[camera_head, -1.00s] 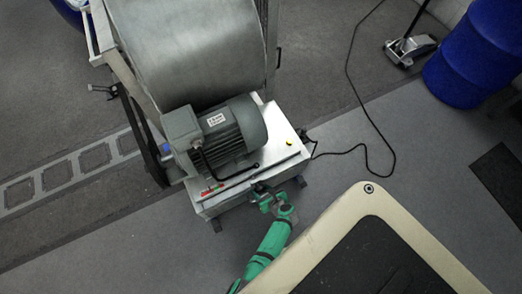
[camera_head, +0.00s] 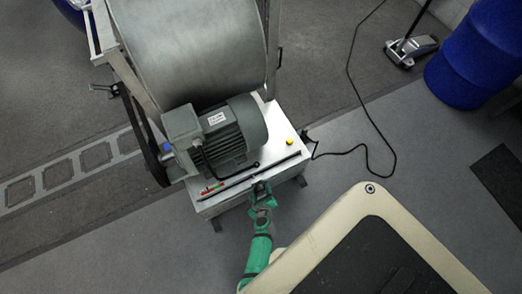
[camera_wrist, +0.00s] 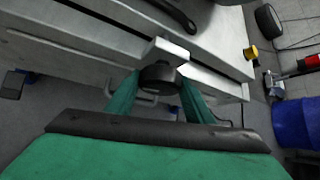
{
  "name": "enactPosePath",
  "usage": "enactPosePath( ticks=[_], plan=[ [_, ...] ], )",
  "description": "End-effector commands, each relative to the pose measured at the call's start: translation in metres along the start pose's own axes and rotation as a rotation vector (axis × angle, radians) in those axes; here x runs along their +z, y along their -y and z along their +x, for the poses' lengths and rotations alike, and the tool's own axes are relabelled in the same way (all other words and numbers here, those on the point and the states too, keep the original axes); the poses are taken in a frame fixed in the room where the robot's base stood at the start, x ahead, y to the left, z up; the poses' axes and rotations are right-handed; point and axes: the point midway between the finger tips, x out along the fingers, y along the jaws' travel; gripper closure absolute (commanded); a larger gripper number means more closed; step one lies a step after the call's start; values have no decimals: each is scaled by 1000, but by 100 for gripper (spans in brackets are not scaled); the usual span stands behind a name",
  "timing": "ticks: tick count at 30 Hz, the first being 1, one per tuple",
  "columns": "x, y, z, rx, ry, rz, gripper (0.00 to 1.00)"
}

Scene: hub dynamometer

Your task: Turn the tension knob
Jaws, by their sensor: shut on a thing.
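The dynamometer base is a light metal box (camera_head: 262,157) with the grey motor (camera_head: 222,133) on top. My green gripper (camera_head: 262,190) is at the front side of this box. In the wrist view, its two green fingers (camera_wrist: 159,84) stand on either side of a short dark round knob (camera_wrist: 158,77), shut on it. A pale metal block (camera_wrist: 168,49) lies just beyond the knob. The knob cannot be made out in the head view, where my gripper covers that spot.
A large metal drum (camera_head: 190,50) stands behind the motor. A black cable (camera_head: 365,125) crosses the floor. A blue barrel (camera_head: 475,60) and a floor jack (camera_head: 410,48) stand right.

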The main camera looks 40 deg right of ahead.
Motion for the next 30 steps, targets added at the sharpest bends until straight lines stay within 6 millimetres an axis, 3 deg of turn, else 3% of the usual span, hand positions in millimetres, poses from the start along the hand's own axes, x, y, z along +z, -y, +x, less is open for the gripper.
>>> enactPosePath(
  ticks=[30],
  plan=[
    [0,-2,1,-214,2,-218,75]
  ],
)
